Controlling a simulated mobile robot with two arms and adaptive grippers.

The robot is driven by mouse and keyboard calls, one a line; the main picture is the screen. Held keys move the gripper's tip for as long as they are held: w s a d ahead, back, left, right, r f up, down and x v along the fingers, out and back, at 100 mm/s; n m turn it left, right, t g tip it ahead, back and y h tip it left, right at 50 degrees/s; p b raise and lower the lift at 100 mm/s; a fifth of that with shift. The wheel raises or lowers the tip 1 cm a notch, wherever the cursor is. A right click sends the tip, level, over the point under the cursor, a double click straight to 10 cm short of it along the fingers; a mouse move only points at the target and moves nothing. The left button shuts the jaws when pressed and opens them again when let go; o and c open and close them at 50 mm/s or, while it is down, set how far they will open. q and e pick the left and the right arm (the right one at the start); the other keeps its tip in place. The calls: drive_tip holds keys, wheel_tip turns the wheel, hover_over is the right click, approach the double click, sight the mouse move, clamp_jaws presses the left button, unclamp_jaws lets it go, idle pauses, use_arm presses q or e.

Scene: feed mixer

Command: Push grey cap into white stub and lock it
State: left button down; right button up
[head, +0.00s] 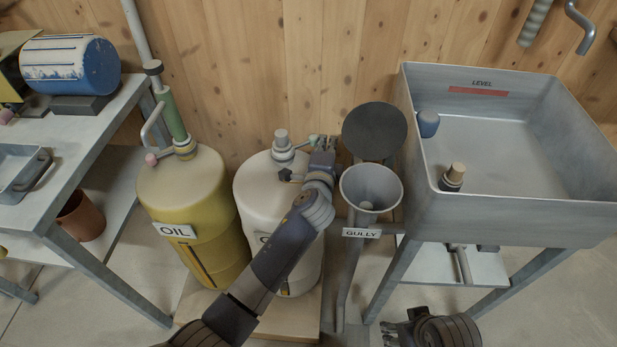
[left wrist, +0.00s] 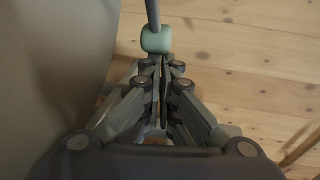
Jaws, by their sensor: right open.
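A grey cap (head: 281,136) sits upright on a fitting on top of the white drum (head: 262,195). I cannot make out a separate white stub under it. A thin rod runs right from this fitting to a teal knob (head: 312,140). My left gripper (head: 322,150) is at the right of the knob. In the left wrist view the knob (left wrist: 157,39) lies just beyond my left fingertips (left wrist: 161,68), which are close together with nothing seen between them; contact is unclear. My right gripper (head: 392,332) is open at the bottom edge, away from the drum.
A yellow OIL drum (head: 185,200) with a green pump stands left of the white drum. A grey funnel (head: 371,187) marked GULLY and a dark round plate (head: 375,131) are close right of my left gripper. A large grey tank (head: 500,210) fills the right. A wooden wall is behind.

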use_arm(q)
drive_tip(key=v, duration=1.2)
drive_tip(key=shift+a, duration=0.1)
drive_tip(key=shift+f, duration=0.1)
